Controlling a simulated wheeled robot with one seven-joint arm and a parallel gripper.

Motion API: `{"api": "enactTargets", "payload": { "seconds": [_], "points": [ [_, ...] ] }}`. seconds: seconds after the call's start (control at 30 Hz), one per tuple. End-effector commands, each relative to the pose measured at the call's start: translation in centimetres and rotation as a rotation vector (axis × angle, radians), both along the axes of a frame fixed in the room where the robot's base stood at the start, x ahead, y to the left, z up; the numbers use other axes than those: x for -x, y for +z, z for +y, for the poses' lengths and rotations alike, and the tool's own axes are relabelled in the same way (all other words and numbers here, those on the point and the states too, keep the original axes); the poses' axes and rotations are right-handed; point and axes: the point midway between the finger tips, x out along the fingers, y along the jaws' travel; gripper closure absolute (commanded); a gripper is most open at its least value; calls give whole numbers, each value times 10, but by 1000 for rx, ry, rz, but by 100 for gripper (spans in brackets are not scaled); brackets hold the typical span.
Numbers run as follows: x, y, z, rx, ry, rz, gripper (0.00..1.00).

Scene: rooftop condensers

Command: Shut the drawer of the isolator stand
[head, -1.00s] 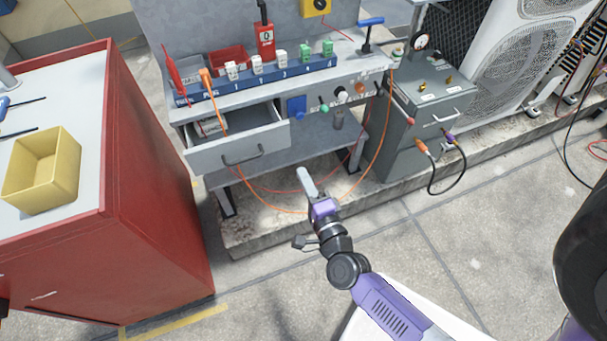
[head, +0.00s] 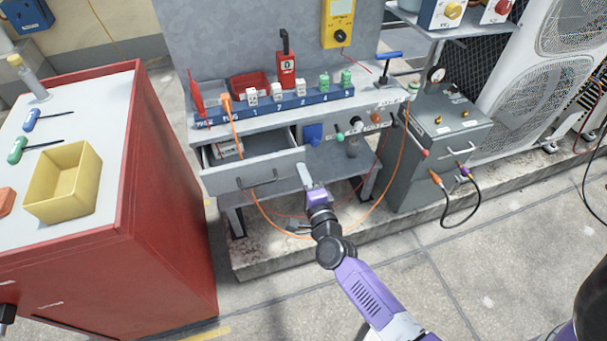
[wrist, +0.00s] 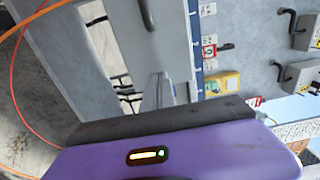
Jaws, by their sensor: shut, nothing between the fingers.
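The isolator stand (head: 350,100) is a grey bench with a blue strip of numbered plugs along its top. My gripper (head: 306,172) is shut and empty. In the head view it is just right of the drawer front's right end; I cannot tell whether it touches.
An orange cable (head: 396,170) loops from the bench top down past my gripper. A red cabinet (head: 165,220) with a yellow bin (head: 65,180) stands at the left, close to the drawer. A grey box unit (head: 432,150) stands right of the stand. The paved floor in front is clear.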

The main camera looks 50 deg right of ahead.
Motion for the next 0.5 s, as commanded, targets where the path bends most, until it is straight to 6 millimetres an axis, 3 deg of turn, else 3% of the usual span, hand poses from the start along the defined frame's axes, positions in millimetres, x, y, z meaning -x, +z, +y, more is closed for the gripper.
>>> {"api": "enactTargets", "payload": {
  "seconds": [0.23,0.5],
  "points": [
    [-10,0,-7,1,0,-2,100],
    [-62,-1,-42,3,-1,-2,100]
  ]
}}
